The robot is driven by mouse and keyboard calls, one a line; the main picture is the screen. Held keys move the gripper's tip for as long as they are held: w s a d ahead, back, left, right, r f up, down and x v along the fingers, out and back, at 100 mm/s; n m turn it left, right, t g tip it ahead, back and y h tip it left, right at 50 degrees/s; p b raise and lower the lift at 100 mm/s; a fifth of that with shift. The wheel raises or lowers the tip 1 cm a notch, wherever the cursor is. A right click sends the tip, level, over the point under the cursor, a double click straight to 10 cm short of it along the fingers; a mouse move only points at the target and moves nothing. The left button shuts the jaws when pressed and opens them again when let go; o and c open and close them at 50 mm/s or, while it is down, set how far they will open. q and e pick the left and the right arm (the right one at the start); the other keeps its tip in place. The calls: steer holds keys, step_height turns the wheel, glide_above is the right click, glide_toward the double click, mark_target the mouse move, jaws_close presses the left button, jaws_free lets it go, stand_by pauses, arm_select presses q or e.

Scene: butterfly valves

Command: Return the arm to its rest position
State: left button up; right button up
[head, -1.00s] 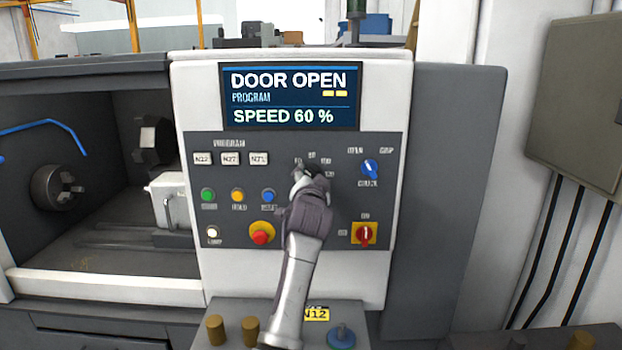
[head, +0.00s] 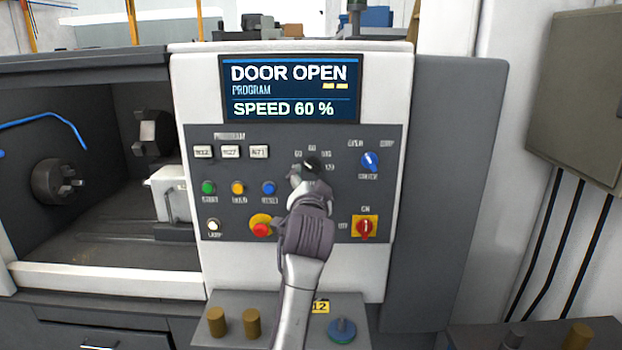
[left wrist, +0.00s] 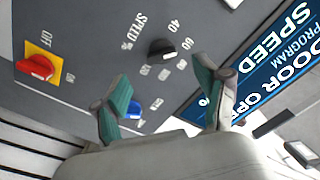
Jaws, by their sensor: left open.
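My left arm comes up from the bottom of the head view, and its left gripper (head: 308,186) is in front of the control panel, just below the black speed knob (head: 312,163). In the left wrist view the green-padded fingers of the gripper (left wrist: 163,88) are spread apart with nothing between them. The speed knob (left wrist: 161,49) shows beyond the fingertips, apart from them. The display (head: 290,90) reads DOOR OPEN and SPEED 60 %. My right gripper is not in view.
A blue selector (head: 370,162), a red switch (head: 366,228) and a red stop button (head: 262,229) flank the arm. A shelf below the panel holds brown cylinders (head: 217,321) and a blue disc (head: 342,330). The machine's open chamber with a chuck (head: 55,181) is at left.

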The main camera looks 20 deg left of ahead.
arm_select(q)
steer(key=shift+s+f, duration=0.1)
steer(key=shift+f, duration=0.05)
steer(key=s+a+f+n+g+h, duration=0.1)
steer(key=s+f+g, duration=0.1)
steer(key=s+f, duration=0.45)
steer(key=s+a+f+g, duration=0.1)
steer(key=s+f+g, duration=0.15)
steer(key=f, duration=0.75)
steer(key=s+a+f+n+g+h, duration=0.1)
steer(key=s+f+g, duration=0.1)
steer(key=s+f, duration=0.55)
steer(key=s+d+f+g+h, duration=0.2)
steer(key=s+f+g, duration=0.35)
steer(key=s, duration=0.85)
steer(key=s+d+f+g+h, duration=0.1)
steer(key=s+f+g, duration=0.1)
steer(key=s+f, duration=0.95)
steer(key=s+f+g+b, duration=0.1)
steer(key=s+f, duration=0.2)
steer(key=f, duration=1)
steer(key=s+f+b, duration=0.1)
steer(key=s+f, duration=0.1)
steer(key=f, duration=1.2)
steer(key=s+a+f+g, duration=0.1)
steer(key=s+a+f, duration=0.1)
steer(key=s+f, duration=1.3)
steer(key=shift+s+a, duration=0.4)
